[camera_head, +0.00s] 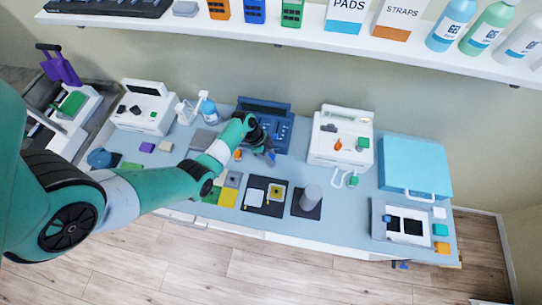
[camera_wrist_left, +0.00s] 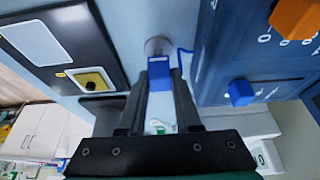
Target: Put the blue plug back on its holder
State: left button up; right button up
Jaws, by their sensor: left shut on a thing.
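My left gripper (camera_head: 268,153) is in front of the dark blue device (camera_head: 265,118), pointing down over the table. In the left wrist view, its dark fingers (camera_wrist_left: 160,92) are shut on the blue plug (camera_wrist_left: 158,68). In the head view, a bit of blue shows at the fingertips. A grey round piece (camera_wrist_left: 158,46) lies just past the plug in the wrist view; I cannot tell whether it is the holder or whether the plug touches it. A blue cable (camera_wrist_left: 184,62) shows between the plug and the device (camera_wrist_left: 225,45). My right gripper is not in view.
A black tray with a white and a yellow pad (camera_head: 265,208) and a grey cylinder (camera_head: 311,196) stand in front. A white machine (camera_head: 340,150) is to the right, a teal case (camera_head: 415,165) farther right. A shelf (camera_head: 300,38) crosses above.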

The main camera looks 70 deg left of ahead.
pick_arm(q)
jog(key=shift+f+b, duration=0.8)
jog(key=shift+f, duration=0.35)
dwell(0.6)
dwell(0.3)
jog(key=o, duration=1.5)
jog(key=shift+o, duration=0.2)
notch_tip(320, 180, up, 7)
jog(key=p, duration=0.8)
jog(key=shift+r, duration=0.15)
